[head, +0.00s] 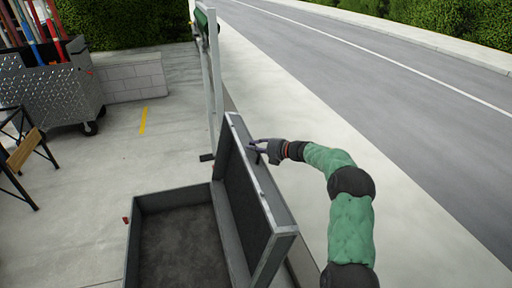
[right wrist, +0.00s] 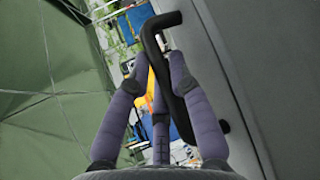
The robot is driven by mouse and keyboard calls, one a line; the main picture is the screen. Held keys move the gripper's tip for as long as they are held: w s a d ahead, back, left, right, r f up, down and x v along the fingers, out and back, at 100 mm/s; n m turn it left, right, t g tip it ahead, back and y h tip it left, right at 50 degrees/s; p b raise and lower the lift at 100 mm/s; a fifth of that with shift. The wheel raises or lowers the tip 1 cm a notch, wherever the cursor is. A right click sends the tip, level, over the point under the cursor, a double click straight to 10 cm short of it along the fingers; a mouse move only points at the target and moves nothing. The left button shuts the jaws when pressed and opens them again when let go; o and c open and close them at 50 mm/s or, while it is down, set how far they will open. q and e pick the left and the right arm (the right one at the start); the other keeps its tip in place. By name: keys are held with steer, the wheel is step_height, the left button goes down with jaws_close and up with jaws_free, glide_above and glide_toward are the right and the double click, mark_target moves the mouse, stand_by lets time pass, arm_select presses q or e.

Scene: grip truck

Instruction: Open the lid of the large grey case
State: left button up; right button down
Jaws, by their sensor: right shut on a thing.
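The large grey case (head: 131,240) stands at the lower middle of the head view, its dark, empty-looking inside exposed. Its lid (head: 275,210) is raised and stands roughly upright along the case's right side. My right gripper (head: 257,150) is at the outer face of the lid, near its far end. In the right wrist view, its purple-grey fingers (right wrist: 160,75) are closed around a black bar handle (right wrist: 150,38) on the grey lid panel (right wrist: 255,60). The fingers partly cover the handle. My left gripper is not in view.
A metal cart (head: 50,98) with long tools stands at the upper left, near a folding chair (head: 25,150). A pale upright post (head: 214,90) rises just behind the case. Open pavement lies left of the case, and a road (head: 400,100) runs along the right.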

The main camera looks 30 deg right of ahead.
steer(key=w+a+r+p, duration=0.1)
steer(key=w+a, duration=0.1)
steer(key=a, duration=0.6)
steer(key=w+a+r+n+g+h+p, duration=0.1)
steer(key=w+a+p, duration=0.1)
steer(key=a, duration=0.6)
steer(key=shift+a+r, duration=0.35)
steer(key=shift+r, duration=0.05)
steer(key=c, duration=1.4)
jaws_free()
steer(key=shift+r, duration=0.1)
steer(key=v, duration=1.2)
steer(key=shift+s+a+r, duration=0.1)
steer(key=shift+r, duration=0.05)
